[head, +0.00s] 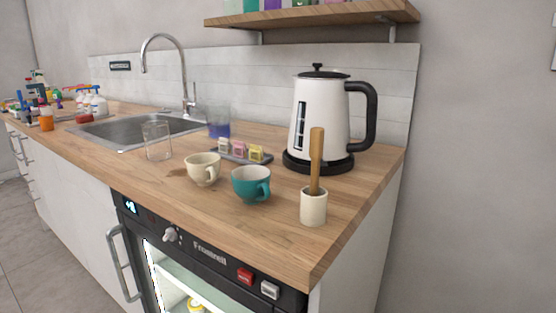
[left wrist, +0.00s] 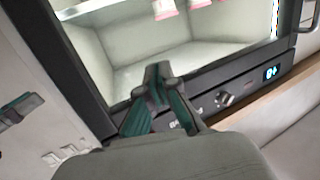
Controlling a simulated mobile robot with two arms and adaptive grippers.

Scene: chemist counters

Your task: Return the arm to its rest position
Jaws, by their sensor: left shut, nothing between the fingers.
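My left gripper (left wrist: 157,72) shows in the left wrist view with its fingertips together and nothing between them. It is in front of the lit cooler (left wrist: 205,118) under the counter, whose front panel shows a knob and a blue display. The picture is turned over, so the cooler's inside lies above the gripper. I cannot tell whether the fingertips touch the cooler. Neither gripper shows in the head view, and my right gripper is in no view.
The wooden counter (head: 235,222) holds a white kettle (head: 322,120), a teal cup (head: 249,185), a cream cup (head: 202,169), a beaker (head: 157,142) and a pot with a wooden tool (head: 314,207). The cooler's door handle (head: 122,265) sticks out. Floor (head: 40,235) is clear at left.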

